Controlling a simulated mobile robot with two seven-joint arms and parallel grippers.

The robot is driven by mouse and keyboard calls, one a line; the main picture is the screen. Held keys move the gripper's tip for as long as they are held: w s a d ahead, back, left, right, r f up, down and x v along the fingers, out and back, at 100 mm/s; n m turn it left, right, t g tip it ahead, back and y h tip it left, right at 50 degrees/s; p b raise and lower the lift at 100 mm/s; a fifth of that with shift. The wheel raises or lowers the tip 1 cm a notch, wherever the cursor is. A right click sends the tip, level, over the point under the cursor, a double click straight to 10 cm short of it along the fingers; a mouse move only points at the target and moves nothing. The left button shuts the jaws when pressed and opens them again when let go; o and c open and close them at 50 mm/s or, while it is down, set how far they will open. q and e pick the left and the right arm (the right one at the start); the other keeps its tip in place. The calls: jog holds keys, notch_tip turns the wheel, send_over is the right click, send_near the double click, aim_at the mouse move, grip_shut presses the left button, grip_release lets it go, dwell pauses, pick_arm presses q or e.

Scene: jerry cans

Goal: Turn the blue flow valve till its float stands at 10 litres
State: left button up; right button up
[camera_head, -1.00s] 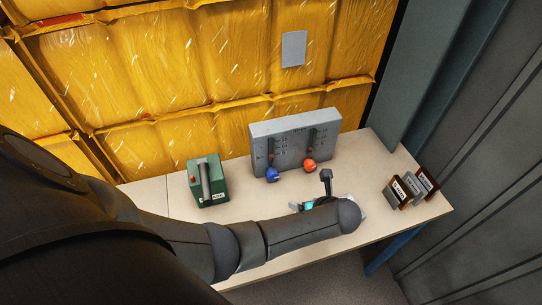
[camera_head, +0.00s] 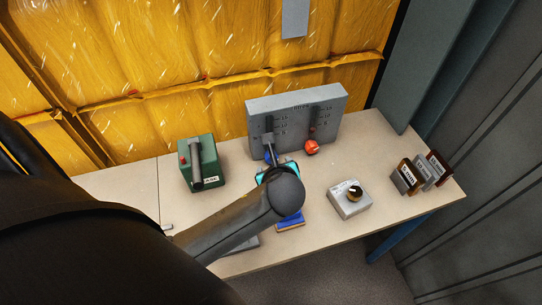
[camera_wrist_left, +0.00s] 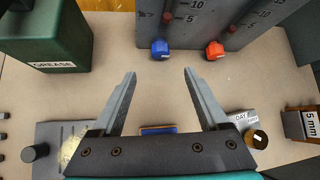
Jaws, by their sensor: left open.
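The blue flow valve knob (camera_wrist_left: 160,47) sits at the foot of the left tube on the grey panel (camera_head: 340,97). In the head view the knob (camera_head: 267,156) is mostly hidden by my left gripper (camera_head: 270,148). My left gripper (camera_wrist_left: 160,74) is open and empty in the wrist view, its fingertips spread wide and a little short of the blue knob, which lies between their lines. My right gripper is not in view.
A red knob (camera_head: 311,147) is close right of the blue one. A green GREASE box (camera_head: 202,165) stands left. A silver box with a gold dial (camera_head: 349,200) and labelled blocks (camera_head: 420,174) are right. A blue item (camera_head: 290,222) lies near the front edge.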

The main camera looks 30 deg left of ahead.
pick_arm(q)
jog(key=b+x, duration=0.4)
jog(key=x, duration=0.9)
jog(key=shift+f, duration=0.1)
jog(key=shift+c, duration=0.2)
grip_shut()
